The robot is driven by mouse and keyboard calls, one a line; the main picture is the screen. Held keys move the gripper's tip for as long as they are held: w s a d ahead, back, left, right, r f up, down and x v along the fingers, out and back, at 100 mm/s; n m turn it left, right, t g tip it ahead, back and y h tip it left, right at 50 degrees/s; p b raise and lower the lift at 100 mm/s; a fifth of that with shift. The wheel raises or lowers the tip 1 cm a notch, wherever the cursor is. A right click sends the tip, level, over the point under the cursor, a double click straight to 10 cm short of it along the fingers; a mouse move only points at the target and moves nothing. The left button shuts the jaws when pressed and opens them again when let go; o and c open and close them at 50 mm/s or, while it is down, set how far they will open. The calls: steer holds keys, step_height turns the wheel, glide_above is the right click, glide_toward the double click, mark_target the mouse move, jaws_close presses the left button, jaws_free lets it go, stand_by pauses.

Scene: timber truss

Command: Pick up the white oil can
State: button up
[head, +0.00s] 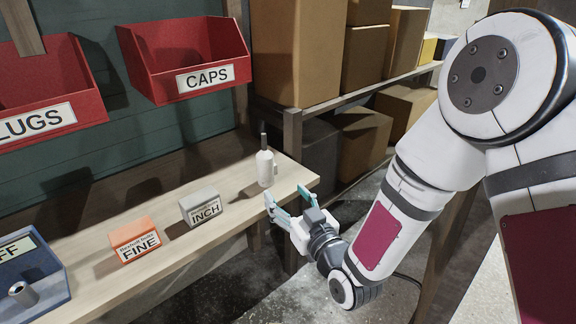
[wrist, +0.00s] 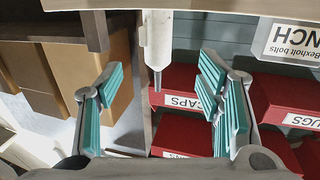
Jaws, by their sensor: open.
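The white oil can (head: 265,169) stands upright on the wooden bench near its right end, with a thin dark spout pointing up. My gripper (head: 287,196) is open and empty at the bench's front edge, just in front of and slightly right of the can, its teal-padded fingers pointing towards it. In the wrist view, the can (wrist: 156,38) appears upside down, between the two spread fingers in the picture. A gap shows on both sides, and I see no contact.
On the wooden bench (head: 185,226) a grey INCH box (head: 200,207), an orange FINE box (head: 135,240) and a blue box (head: 30,278) stand left of the can. Red bins, one marked CAPS (head: 190,60), hang above. Cardboard boxes (head: 297,50) fill shelves behind.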

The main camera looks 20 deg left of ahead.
mark_target(269, 172)
steer(key=x, duration=0.7)
steer(key=shift+w+a+b, duration=0.2)
steer(key=shift+w+b, duration=0.1)
steer(key=shift+b+x, duration=0.5)
steer(key=shift+x, duration=2.5)
steer(key=shift+f, duration=0.15)
jaws_close()
